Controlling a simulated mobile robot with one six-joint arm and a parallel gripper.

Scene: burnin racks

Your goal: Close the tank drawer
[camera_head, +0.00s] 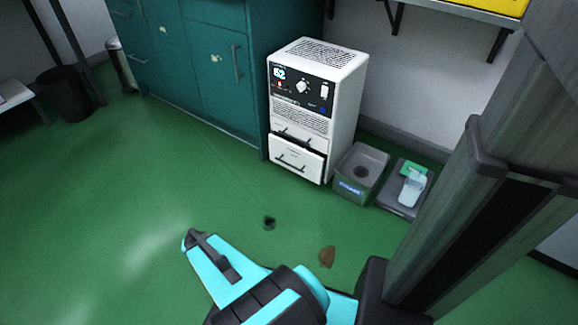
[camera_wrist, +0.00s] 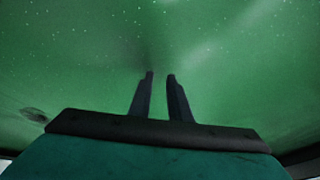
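A white cabinet unit (camera_head: 345,105) with a black control panel and a lit blue display stands against the teal cupboards in the head view. Its lower front holds two drawer fronts with dark handles. The lower drawer (camera_head: 297,159) stands out a little from the body, with a dark gap above it; the upper one (camera_head: 299,138) looks nearly flush. Neither bears a label I can read. My gripper (camera_wrist: 160,75) shows in the wrist view with a gap between its two dark fingers and nothing in it. It points over bare green floor, apart from the unit.
A grey bin (camera_head: 350,188) and a grey scale-like box (camera_head: 400,205) with a clear jug stand right of the unit. Dark (camera_head: 269,223) and brown (camera_head: 327,257) stains mark the floor. The green floor before the drawers is otherwise clear. Teal cupboards (camera_head: 200,60) stand at left.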

